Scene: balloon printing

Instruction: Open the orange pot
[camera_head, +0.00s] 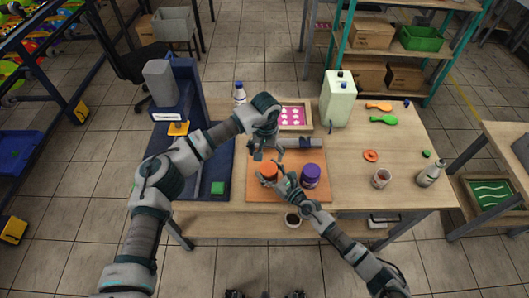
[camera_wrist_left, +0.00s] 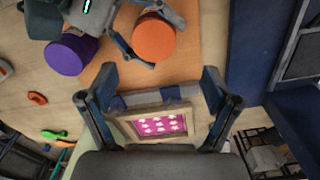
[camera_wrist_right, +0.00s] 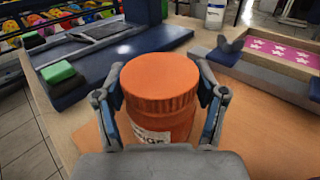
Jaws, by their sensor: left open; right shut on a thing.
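The orange pot (camera_head: 269,169) stands upright on the orange-brown board (camera_head: 263,192), with its ridged orange lid (camera_wrist_right: 160,78) on. My right gripper (camera_head: 273,180) is shut around the pot, one finger on each side, as the right wrist view (camera_wrist_right: 160,98) shows. A white label on the pot faces the right wrist camera. My left gripper (camera_head: 266,152) is open and empty above the board, just behind the pot. In the left wrist view the orange pot (camera_wrist_left: 154,40) lies beyond the open fingers (camera_wrist_left: 160,80), apart from them.
A purple pot (camera_head: 310,175) stands just right of the orange pot. A framed pink star print (camera_head: 292,116) lies behind. A large pale canister (camera_head: 338,100) stands at the back right. A blue press (camera_head: 188,90) is on the left. The table's front right (camera_head: 350,192) is mostly clear.

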